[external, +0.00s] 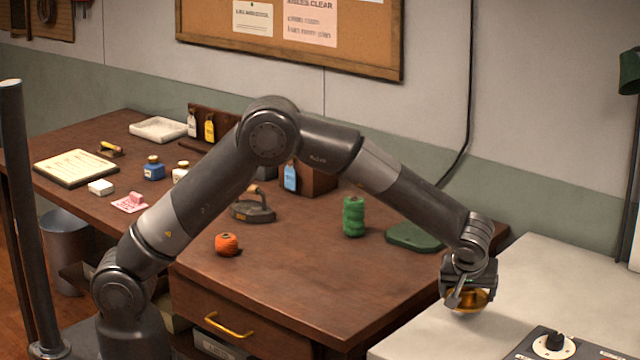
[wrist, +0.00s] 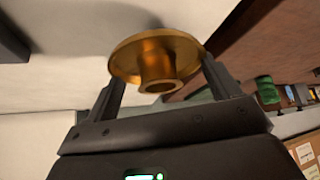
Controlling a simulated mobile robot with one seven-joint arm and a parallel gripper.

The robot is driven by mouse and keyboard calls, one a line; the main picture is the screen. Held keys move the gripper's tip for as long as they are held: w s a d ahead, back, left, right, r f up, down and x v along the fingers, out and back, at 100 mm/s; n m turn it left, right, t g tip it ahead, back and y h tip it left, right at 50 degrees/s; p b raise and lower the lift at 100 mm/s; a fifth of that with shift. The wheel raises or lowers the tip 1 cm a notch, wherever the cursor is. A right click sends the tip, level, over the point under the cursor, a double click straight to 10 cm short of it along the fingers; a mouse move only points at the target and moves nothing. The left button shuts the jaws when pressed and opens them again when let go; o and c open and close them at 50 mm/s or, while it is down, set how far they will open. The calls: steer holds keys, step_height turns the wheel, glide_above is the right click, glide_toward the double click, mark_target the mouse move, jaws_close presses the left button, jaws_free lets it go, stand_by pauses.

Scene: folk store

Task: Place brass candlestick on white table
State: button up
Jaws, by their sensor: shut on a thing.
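The brass candlestick (wrist: 157,60) is a gold piece with a wide round dish and a short hollow socket. In the wrist view it sits between the two fingers of my gripper (wrist: 160,85), which is shut on it. In the external view my gripper (external: 467,298) is over the near left part of the white table (external: 540,275), and the candlestick (external: 470,300) shows partly below it, the rest hidden by the fingers. It is at or just above the tabletop; I cannot tell whether it touches.
The brown desk (external: 310,270) adjoins on the left, holding a green twine spool (external: 353,216), an orange twine ball (external: 227,244) and a flat iron (external: 252,208).

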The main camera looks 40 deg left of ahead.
mark_target(466, 301)
steer(key=shift+w+f, duration=0.15)
steer(key=shift+w, duration=0.05)
steer(key=shift+f, duration=1.9)
steer(key=shift+f, duration=0.15)
steer(key=o, duration=1)
steer(key=v, duration=1.2)
